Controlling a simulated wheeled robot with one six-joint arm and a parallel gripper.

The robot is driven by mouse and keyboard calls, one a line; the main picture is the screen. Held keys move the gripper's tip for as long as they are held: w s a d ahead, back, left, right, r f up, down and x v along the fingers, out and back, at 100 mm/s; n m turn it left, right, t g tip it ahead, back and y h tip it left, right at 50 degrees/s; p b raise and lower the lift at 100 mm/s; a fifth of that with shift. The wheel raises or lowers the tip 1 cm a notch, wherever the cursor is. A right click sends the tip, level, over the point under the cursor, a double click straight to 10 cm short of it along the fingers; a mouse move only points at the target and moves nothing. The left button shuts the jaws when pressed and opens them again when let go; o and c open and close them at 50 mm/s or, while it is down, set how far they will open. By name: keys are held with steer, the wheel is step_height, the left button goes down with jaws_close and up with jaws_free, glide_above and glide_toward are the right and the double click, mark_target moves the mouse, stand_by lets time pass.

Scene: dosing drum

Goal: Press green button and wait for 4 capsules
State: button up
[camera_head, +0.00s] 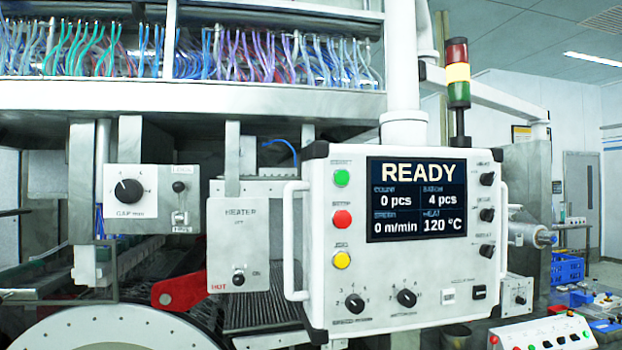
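The green button (341,178) is at the upper left of a white control panel (325,262). A red button (342,219) and a yellow button (342,260) sit below it in a column. The panel's screen (416,199) reads READY, 0 pcs count, 4 pcs batch, 0 m/min and 120 °C. No capsules can be made out. My gripper does not show in this view.
White handles (291,240) stand out at both sides of the panel. A heater box (238,245) and a red lever (180,292) are to its left. A signal tower (458,75) rises behind it. A second button box (545,332) is at the lower right.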

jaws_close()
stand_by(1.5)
